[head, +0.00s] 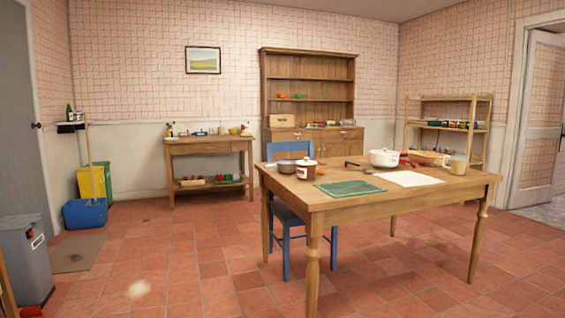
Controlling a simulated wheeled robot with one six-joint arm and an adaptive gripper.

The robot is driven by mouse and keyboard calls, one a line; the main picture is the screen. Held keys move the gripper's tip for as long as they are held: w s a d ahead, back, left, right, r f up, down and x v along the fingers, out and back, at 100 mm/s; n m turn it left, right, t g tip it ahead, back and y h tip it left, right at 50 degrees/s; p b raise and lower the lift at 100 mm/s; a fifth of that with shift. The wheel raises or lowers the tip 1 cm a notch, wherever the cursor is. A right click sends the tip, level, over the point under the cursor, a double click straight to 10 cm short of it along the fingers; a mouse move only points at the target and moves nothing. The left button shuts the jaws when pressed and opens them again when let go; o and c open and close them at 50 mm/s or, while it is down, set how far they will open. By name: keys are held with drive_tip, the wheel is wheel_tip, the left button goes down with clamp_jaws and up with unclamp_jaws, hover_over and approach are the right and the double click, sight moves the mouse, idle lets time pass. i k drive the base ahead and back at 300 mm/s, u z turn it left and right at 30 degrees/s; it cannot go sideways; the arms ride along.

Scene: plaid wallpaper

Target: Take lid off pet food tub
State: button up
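No tub can be clearly made out as the pet food tub from here. A grey upright bin (25,262) with a small label on its front stands on the floor at the left edge. Its top looks closed, but I cannot tell whether it is the tub. A small brown and white jar (306,169) with what looks like a lid stands on the near table. Small containers (455,124) on the right-hand shelf are too small to identify. My gripper is not in view.
The wooden table (400,196) holds a white pot (384,158), a green cloth (350,188) and a white sheet (408,178). A blue chair (288,214) stands against its left side. A blue bucket (86,213) and yellow bin (91,183) stand left.

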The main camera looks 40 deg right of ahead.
sight(306, 161)
drive_tip(key=z, duration=0.1)
drive_tip(key=i, duration=1.65)
drive_tip(key=z, duration=1.45)
drive_tip(key=i, duration=0.85)
drive_tip(key=z, duration=0.9)
